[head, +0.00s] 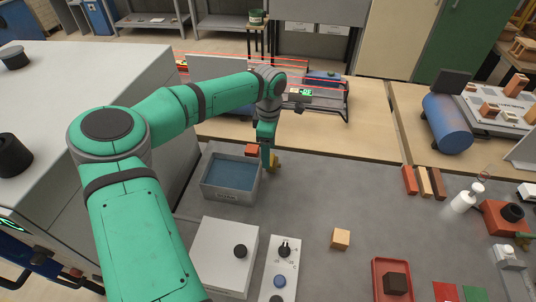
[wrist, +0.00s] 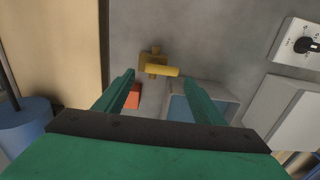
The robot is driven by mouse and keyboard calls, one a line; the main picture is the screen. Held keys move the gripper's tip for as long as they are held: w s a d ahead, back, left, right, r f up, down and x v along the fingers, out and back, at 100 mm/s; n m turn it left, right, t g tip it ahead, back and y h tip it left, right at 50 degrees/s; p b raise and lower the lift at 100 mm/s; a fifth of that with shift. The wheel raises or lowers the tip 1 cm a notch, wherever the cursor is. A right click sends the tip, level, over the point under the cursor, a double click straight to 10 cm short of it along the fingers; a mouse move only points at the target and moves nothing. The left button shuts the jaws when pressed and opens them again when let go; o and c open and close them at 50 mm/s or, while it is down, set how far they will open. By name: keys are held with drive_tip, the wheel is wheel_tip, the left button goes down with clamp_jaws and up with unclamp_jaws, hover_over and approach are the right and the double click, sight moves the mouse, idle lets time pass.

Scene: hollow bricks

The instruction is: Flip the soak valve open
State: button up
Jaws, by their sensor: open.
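The soak valve is a small brass-yellow fitting (head: 275,160) beside the right back corner of the soak tank (head: 213,189), a grey open box of blue water. In the wrist view the valve (wrist: 152,58) shows a yellow bar handle lying crosswise over a squarish body. My gripper (head: 266,157) points down close to the valve and partly covers it in the head view. In the wrist view its two green fingers (wrist: 158,76) are apart, with the handle just beyond and between the tips. I cannot tell whether they touch it.
An orange-red brick (head: 252,150) lies behind the tank; it also shows beside the left finger in the wrist view (wrist: 133,96). A white box (head: 225,255) and a control panel (head: 284,262) stand in front.

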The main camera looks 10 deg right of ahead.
sight(271, 162)
drive_tip(key=shift+f, duration=0.6)
drive_tip(key=shift+s+d+f, duration=0.1)
drive_tip(key=shift+d+f, duration=0.1)
drive_tip(key=shift+f, duration=0.05)
drive_tip(key=shift+a+f, duration=0.15)
drive_tip(key=shift+f, duration=0.1)
drive_tip(key=shift+a, duration=0.1)
drive_tip(key=c, duration=1.1)
drive_tip(key=shift+o, duration=0.2)
